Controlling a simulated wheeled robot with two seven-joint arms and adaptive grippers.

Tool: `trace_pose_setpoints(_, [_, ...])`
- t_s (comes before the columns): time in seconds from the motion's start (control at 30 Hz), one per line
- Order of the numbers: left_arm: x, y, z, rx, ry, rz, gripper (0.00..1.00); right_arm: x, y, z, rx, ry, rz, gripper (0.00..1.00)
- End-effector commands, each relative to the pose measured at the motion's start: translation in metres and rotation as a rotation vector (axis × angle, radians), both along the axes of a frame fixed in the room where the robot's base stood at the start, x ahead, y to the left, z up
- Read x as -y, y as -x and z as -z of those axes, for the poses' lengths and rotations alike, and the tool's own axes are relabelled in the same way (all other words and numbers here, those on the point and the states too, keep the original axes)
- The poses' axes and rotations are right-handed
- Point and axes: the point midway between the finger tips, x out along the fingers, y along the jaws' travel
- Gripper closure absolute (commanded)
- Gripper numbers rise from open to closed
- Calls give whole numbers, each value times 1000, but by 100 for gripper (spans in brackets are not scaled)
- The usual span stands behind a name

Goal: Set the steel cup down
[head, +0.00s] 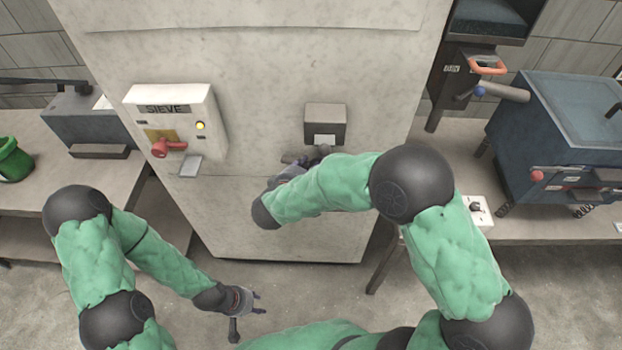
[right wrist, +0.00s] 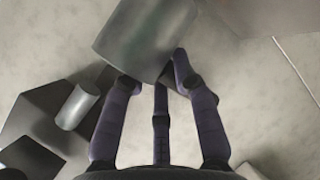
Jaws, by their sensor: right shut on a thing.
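The steel cup (right wrist: 146,38), a grey metal cylinder, is at the top of the right wrist view, tilted in the picture. My right gripper (right wrist: 160,82) is shut on it, with its dark fingers around its lower end. In the head view my right gripper (head: 312,158) is in front of the tall grey machine, just below a small box. The cup cannot be made out clearly there, as my arm and hand cover that spot. My left gripper (head: 252,301) is low at the bottom, with its fingers apart and empty, away from everything.
The small box (head: 325,122) sticks out of the machine (head: 265,70). A right bench (head: 455,178) bears a blue-grey machine (head: 565,125); a left bench (head: 75,195) bears a green container (head: 12,162).

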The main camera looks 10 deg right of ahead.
Motion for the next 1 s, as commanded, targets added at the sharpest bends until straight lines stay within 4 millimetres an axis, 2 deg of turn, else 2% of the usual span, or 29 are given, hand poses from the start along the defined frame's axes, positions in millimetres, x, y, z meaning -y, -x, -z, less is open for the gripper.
trace_pose_setpoints(0.23, [0,0,7,0,0,0,60,11,-1,13,1,0,1,100])
trace_pose_setpoints(0.47, [0,0,27,0,0,0,60,11,-1,42,0,0,-1,100])
trace_pose_setpoints(0.9, [0,0,23,0,0,0,60,11,-1,45,1,0,-1,100])
trace_pose_setpoints(0.93, [0,0,24,0,0,0,60,11,-1,45,0,0,-1,63])
trace_pose_setpoints(1.0, [0,0,24,1,0,0,60,11,-1,46,0,0,-1,47])
